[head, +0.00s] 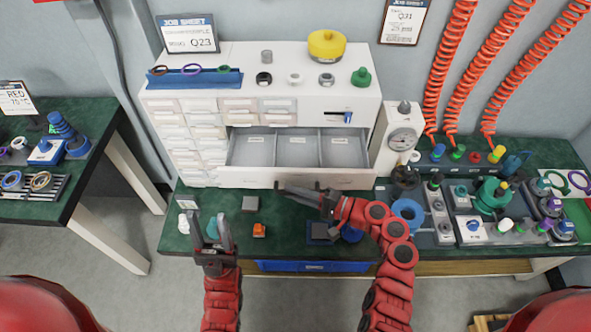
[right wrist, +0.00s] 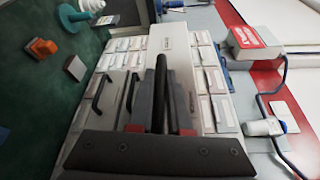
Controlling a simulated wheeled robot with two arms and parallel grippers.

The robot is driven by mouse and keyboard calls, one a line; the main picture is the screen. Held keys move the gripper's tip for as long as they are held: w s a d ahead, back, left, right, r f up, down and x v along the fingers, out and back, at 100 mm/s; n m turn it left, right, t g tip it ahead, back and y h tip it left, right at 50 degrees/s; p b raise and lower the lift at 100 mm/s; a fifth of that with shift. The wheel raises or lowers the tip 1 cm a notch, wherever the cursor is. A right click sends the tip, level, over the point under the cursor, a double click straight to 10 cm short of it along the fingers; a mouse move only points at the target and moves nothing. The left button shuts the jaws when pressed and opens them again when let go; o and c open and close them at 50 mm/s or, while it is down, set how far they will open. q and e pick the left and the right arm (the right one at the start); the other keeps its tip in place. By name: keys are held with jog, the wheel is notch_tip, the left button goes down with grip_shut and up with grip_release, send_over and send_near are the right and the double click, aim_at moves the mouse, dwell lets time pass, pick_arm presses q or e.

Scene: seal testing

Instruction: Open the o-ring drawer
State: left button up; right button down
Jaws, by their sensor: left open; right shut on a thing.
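The white drawer cabinet (head: 190,95) stands at the back of the green bench. Its wide middle drawer (head: 298,178) is pulled out and shows three grey compartments, which look empty; I cannot read its labels. My right gripper (head: 297,189) is at the front of this drawer. In the right wrist view my right gripper (right wrist: 160,100) is shut on a dark bar-shaped handle (right wrist: 160,78) at a white drawer front; the fingers partly hide it. My left gripper (head: 208,222) is open and empty above the front left of the bench.
An orange block (head: 259,230) and a grey block (head: 250,203) lie on the bench between my grippers. A gauge stand (head: 402,138) stands right of the cabinet. Fittings crowd the bench's right side. A yellow pot (head: 326,46) and small rings sit on the cabinet top.

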jog(key=shift+s, duration=1.8)
jog(key=c, duration=0.9)
grip_release()
jog(key=shift+o, duration=0.2)
jog(key=shift+d, duration=0.1)
jog(key=b+v, duration=0.2)
jog(key=v, duration=1.5)
jog(key=shift+b, duration=0.3)
jog(key=shift+s+d, duration=0.1)
jog(key=shift+d, duration=0.1)
